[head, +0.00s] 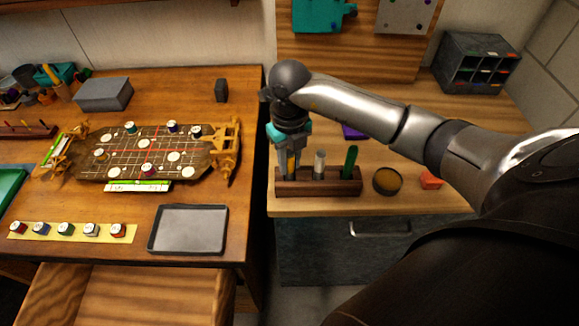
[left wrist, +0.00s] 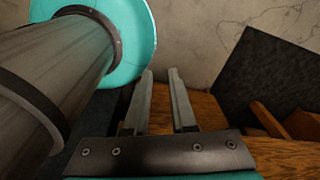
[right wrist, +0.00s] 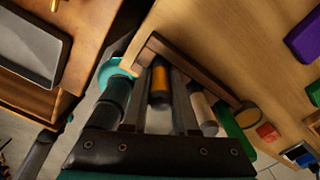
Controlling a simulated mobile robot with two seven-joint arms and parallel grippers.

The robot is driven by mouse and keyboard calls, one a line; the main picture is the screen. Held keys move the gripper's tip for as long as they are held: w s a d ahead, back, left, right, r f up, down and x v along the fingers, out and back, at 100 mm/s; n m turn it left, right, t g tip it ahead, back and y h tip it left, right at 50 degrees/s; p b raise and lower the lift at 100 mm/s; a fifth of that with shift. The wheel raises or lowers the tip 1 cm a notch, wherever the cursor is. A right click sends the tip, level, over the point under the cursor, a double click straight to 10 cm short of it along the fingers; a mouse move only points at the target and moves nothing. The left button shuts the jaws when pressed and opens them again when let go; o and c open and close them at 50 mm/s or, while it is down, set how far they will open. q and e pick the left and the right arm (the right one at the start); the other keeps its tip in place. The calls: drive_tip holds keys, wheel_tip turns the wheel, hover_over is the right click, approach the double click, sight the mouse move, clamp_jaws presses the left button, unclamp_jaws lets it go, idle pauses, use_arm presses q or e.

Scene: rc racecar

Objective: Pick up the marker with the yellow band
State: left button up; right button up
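The marker with the yellow band (head: 291,165) stands upright at the left end of a dark wooden rack (head: 318,186). In the right wrist view its yellow-orange band (right wrist: 160,76) shows between the fingers. My right gripper (head: 290,172) points down over it, with one finger on each side of the marker. The fingers are apart, and I see no clear grip on the marker. A white marker (head: 319,163) and a green marker (head: 350,161) stand in the same rack, to the right. My left gripper (left wrist: 160,75) is open and empty, outside the head view.
A round tin (head: 387,181) and an orange block (head: 431,180) sit right of the rack. A purple item (head: 353,132) lies behind it. A grey tray (head: 188,230) and a car chassis (head: 150,155) are on the left table. A gap separates the tables.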

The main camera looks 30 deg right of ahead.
clamp_jaws()
drive_tip(key=shift+r, duration=0.1)
wheel_tip(320, 180, up, 20)
drive_tip(key=p, duration=0.1)
drive_tip(key=shift+p, duration=0.4)
idle(0.3)
